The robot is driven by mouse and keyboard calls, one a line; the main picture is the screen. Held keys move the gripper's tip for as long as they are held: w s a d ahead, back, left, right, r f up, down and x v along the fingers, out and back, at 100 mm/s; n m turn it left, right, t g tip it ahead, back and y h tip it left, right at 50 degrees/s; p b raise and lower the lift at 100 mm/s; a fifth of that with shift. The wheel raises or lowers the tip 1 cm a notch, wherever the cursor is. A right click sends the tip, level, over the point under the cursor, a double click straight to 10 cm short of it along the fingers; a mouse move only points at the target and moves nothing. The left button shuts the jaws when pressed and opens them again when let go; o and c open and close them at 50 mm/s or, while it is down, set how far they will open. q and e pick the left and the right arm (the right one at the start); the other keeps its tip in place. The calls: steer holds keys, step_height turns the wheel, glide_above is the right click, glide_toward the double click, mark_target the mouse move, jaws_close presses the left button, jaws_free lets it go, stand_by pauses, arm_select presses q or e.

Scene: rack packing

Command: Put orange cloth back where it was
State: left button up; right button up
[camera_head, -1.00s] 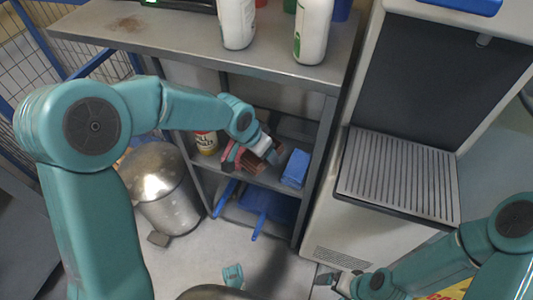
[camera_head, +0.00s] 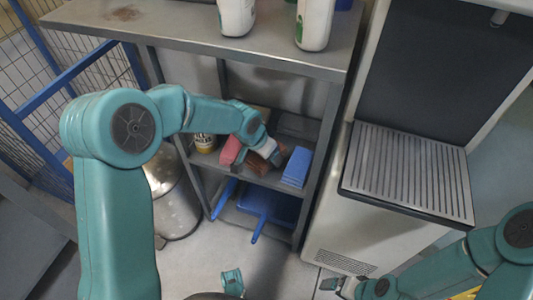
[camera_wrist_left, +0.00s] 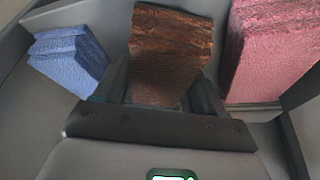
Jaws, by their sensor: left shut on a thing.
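The orange cloth, a brownish-orange folded stack (camera_wrist_left: 172,50), is between the fingers of my left gripper (camera_wrist_left: 163,88) in the left wrist view. In the head view, the left gripper (camera_head: 268,150) is inside the upper open shelf bay, shut on the cloth (camera_head: 257,164). The cloth is between a pink-red folded cloth (camera_head: 231,150) and a blue folded cloth (camera_head: 296,167). Whether the orange cloth rests on the shelf board is unclear. My right gripper (camera_head: 335,284) is low at the right, away from the shelf; its jaws are too small to read.
The grey rack's top (camera_head: 180,22) carries white bottles (camera_head: 314,24). A labelled can (camera_head: 205,143) stands left of the pink-red cloth. A blue item (camera_head: 268,206) lies on the lower level. A metal bin (camera_head: 175,205) is left; a grey machine (camera_head: 400,190) is close on the right.

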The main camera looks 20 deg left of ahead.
arm_select(q)
steer(key=shift+f, duration=0.25)
steer(key=o, duration=0.9)
steer(key=shift+r, duration=0.1)
steer(key=shift+o, duration=0.2)
steer(key=shift+r, duration=0.1)
steer(key=shift+r, duration=0.3)
steer(key=p+v, duration=0.4)
steer(key=v, duration=0.6)
steer(key=shift+s+r, duration=0.1)
steer(key=shift+r, duration=0.1)
steer(key=shift+s+a+r, duration=0.15)
steer(key=shift+s+r, duration=0.1)
steer(key=shift+r, duration=0.3)
